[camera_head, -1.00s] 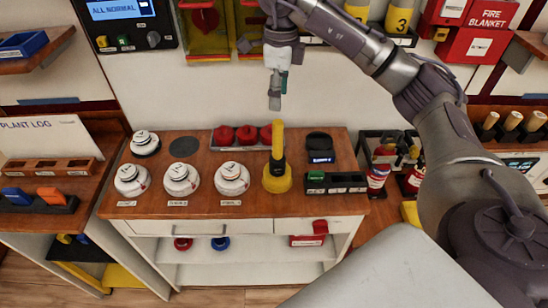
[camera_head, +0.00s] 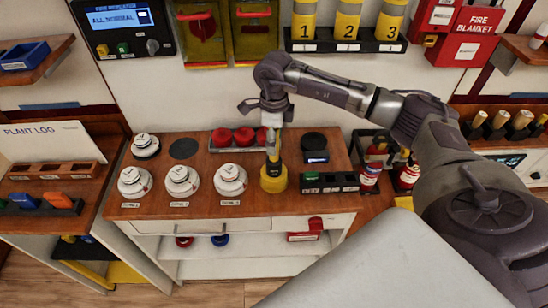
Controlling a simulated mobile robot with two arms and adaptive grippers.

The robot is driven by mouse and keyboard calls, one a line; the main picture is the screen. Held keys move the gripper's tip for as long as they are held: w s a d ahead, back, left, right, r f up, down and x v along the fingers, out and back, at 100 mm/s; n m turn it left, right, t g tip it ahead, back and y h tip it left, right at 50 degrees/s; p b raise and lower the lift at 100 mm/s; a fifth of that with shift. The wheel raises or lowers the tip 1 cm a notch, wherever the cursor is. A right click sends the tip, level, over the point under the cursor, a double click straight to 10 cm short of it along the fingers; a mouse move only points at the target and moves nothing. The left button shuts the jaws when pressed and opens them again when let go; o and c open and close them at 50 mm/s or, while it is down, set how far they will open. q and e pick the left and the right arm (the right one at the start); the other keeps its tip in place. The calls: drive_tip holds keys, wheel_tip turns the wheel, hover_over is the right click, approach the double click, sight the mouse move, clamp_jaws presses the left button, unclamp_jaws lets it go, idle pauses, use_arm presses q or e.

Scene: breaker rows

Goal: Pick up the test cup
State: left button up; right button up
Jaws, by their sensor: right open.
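The yellow object with a wide round base and a black-and-yellow upright handle, which I take as the test cup (camera_head: 274,182), stands upright on the wooden counter (camera_head: 200,206). My right gripper (camera_head: 273,150) points down at its handle and hides the handle's top. The gripper is open. Whether its fingers touch the handle cannot be told from this view. My left gripper is not in view.
A tray of red domes (camera_head: 222,138) is close behind. A black round-topped device (camera_head: 314,146) and a black slotted holder (camera_head: 338,182) stand close on the right.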

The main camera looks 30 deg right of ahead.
drive_tip(key=shift+f, duration=0.4)
clamp_jaws()
drive_tip(key=shift+r, duration=0.2)
